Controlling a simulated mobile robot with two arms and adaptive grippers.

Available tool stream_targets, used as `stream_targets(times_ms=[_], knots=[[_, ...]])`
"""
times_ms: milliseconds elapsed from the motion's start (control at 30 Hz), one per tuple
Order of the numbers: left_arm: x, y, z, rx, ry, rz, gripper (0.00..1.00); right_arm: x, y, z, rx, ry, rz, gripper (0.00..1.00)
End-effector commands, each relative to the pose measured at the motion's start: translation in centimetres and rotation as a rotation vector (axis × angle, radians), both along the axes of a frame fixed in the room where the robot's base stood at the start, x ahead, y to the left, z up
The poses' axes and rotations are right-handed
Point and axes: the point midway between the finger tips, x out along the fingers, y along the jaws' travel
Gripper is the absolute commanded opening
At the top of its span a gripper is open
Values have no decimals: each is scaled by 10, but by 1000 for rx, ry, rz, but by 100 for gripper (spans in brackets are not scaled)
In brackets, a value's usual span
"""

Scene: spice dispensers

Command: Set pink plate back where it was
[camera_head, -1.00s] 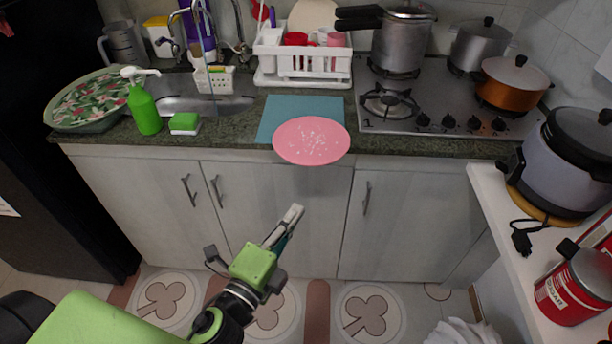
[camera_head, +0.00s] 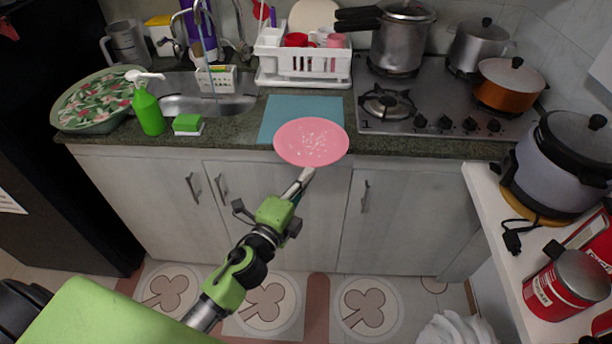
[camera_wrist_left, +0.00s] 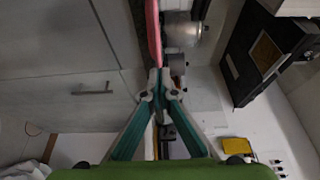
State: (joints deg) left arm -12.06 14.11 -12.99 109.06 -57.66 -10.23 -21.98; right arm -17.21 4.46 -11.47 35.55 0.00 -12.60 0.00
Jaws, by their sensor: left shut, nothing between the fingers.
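The pink plate (camera_head: 311,140) has white specks and lies partly over a blue mat (camera_head: 290,107) on the counter. Its near part sticks out past the counter's front edge. My left gripper (camera_head: 306,174) is shut and empty, with its tips at the plate's near rim. In the left wrist view the plate (camera_wrist_left: 153,32) shows edge-on as a pink strip just beyond the closed fingertips (camera_wrist_left: 158,78). I cannot tell whether the tips touch it. My right gripper is not in view.
A white dish rack (camera_head: 303,65) stands behind the mat. The stove (camera_head: 440,100) with several pots is to the right. A green soap bottle (camera_head: 148,110) and sponge (camera_head: 187,123) are left. Cabinet doors (camera_head: 260,195) lie below the counter.

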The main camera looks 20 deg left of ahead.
Motion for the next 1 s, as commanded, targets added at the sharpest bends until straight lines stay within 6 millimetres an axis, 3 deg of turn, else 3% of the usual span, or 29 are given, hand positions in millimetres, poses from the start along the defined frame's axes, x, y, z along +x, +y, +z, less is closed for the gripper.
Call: stream_targets(times_ms=[233, 600, 1000], knots=[[5, 4, 0, 2, 0, 0, 0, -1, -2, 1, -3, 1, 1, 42], [56, 44, 0, 2, 0, 1, 0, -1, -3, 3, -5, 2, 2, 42], [58, 46, 0, 0, 0, 0, 0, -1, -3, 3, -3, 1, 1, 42]])
